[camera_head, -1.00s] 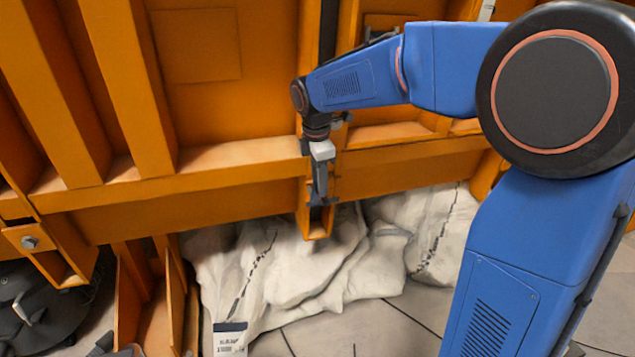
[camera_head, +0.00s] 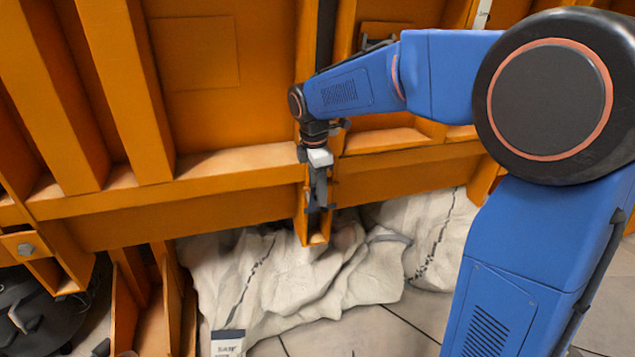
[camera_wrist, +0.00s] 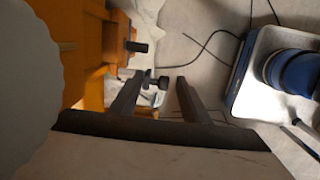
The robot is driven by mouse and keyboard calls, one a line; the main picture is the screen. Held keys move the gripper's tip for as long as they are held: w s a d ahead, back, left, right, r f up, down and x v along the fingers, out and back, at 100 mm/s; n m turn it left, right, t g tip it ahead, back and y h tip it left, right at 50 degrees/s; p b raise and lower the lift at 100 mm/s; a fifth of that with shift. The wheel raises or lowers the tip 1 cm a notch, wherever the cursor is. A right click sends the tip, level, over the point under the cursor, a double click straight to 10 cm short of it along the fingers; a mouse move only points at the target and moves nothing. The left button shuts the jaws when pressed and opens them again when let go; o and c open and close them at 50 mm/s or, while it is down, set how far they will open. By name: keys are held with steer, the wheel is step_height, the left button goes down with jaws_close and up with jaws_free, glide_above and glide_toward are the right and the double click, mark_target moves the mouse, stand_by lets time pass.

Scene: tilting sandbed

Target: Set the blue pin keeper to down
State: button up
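My gripper (camera_head: 318,206) points down at the lower end of an orange upright channel (camera_head: 316,240) in the head view. In the wrist view, its two dark fingers (camera_wrist: 160,82) are apart. A small dark knobbed piece (camera_wrist: 156,82) appears between or just beyond the fingertips; I cannot tell whether they touch it. A dark cylindrical peg (camera_wrist: 137,46) sticks out from the orange frame to its left. I cannot clearly make out a blue pin keeper or its position; the gripper and shadow cover that part of the channel in the head view.
An orange ribbed steel wall (camera_head: 205,90) with a horizontal beam (camera_head: 200,215) stands close around my gripper. Crumpled white bags (camera_head: 300,280) lie on the tiled floor below. Another orange bracket with a bolt (camera_head: 27,248) is at the left. Open floor (camera_head: 375,330) shows in front.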

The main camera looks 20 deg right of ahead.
steer(key=v, duration=1.7)
steer(key=shift+r, duration=0.15)
